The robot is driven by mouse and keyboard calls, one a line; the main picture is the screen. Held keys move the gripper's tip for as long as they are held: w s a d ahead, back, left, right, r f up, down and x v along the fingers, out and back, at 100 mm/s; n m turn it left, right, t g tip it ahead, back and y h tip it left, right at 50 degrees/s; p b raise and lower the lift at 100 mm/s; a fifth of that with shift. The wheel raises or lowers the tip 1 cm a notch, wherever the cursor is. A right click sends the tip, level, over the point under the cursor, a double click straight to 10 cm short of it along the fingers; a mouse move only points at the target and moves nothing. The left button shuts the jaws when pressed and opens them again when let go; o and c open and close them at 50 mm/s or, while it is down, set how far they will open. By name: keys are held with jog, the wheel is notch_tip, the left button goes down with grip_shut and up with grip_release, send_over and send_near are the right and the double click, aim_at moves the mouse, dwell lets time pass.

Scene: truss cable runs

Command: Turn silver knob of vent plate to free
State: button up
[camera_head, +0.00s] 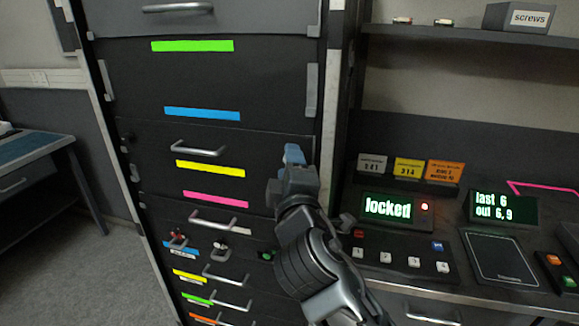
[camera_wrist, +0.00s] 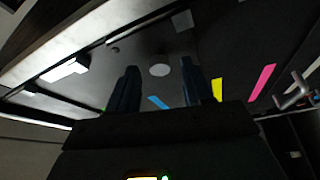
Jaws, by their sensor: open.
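In the wrist view a pale round disc, which looks like the silver knob (camera_wrist: 159,70), sits on a dark panel (camera_wrist: 155,52) that I take for the vent plate. My gripper (camera_wrist: 159,88) is open, with one dark finger to each side of the disc in the picture. The disc appears beyond the fingers, and I see no contact. In the head view my gripper (camera_head: 293,153) is in front of the right part of the dark cabinet (camera_head: 200,75). I cannot make out the silver knob there; my gripper and arm may hide it.
Drawer handles stick out, one (camera_head: 197,150) left of my gripper and several lower down. Small red-and-silver fittings (camera_head: 178,238) are at the lower left. At the right is a counter with a display (camera_head: 388,207) reading "locked" and a button panel (camera_head: 400,255). Open floor lies at the left.

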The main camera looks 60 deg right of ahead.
jog(key=b+v, duration=0.2)
jog(key=v, duration=0.5)
jog(key=shift+s+a, duration=0.15)
jog(key=shift+a, duration=0.05)
jog(key=s+a+f+n+t+y, duration=0.1)
jog(key=s+a+f+y, duration=0.35)
jog(key=f, duration=0.25)
jog(key=s+a+f+n+t+y, duration=0.1)
jog(key=s+a+f+y, duration=0.2)
jog(key=a+f+y, duration=0.25)
jog(key=s+a+f+m+y, duration=0.1)
jog(key=s+m, duration=0.3)
jog(key=s, duration=0.4)
jog(key=s+a+m+y, duration=0.3)
jog(key=s+a, duration=0.1)
jog(key=s, duration=0.5)
jog(key=shift+f+m, duration=0.4)
